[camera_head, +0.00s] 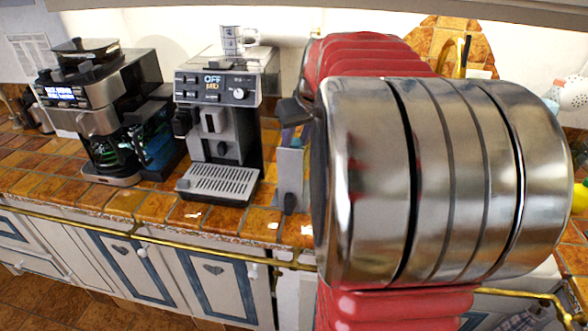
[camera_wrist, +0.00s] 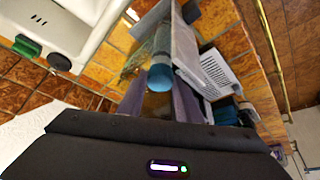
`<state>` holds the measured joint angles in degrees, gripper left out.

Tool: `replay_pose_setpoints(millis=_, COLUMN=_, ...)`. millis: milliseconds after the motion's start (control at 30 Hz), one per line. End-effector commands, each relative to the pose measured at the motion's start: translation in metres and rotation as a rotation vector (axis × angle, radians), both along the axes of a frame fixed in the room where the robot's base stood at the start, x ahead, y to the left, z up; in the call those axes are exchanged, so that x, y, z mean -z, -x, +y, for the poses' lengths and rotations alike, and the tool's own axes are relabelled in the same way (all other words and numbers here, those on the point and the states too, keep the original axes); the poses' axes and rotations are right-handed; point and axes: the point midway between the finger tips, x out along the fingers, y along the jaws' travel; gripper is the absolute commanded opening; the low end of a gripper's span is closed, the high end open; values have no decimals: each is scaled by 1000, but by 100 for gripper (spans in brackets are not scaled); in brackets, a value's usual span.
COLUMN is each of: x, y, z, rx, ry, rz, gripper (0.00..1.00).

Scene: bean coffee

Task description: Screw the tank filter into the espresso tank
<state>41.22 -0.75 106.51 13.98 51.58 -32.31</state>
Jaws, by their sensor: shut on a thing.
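In the wrist view my gripper (camera_wrist: 160,92) has its two grey-purple fingers on either side of a small blue-ended cylinder, which looks like the tank filter (camera_wrist: 160,76). The gripper is shut on it. The espresso machine (camera_head: 219,120) stands upright on the counter in the head view, with its display lit. Its slotted drip tray also shows in the wrist view (camera_wrist: 217,72). In the head view my thick arm hides most of the gripper, and I cannot make out the filter there. I cannot clearly tell the espresso tank or its opening in either view.
A drip coffee maker (camera_head: 98,110) stands left of the espresso machine. A patterned mug (camera_head: 232,40) sits on top of the espresso machine. A brass rail (camera_head: 140,238) runs along the front edge of the tiled counter (camera_head: 150,210). My arm blocks the right of the head view.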

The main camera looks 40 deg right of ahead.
Motion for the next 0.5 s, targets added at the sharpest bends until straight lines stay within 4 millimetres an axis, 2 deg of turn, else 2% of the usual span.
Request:
replay_pose_setpoints(millis=167, x=0, y=0, z=0, rx=-1, ry=0, rz=0, gripper=3)
replay_pose_setpoints(millis=200, x=0, y=0, z=0, rx=-1, ry=0, rz=0, gripper=33)
replay_pose_setpoints(millis=500, x=0, y=0, z=0, rx=-2, ry=0, rz=0, gripper=54)
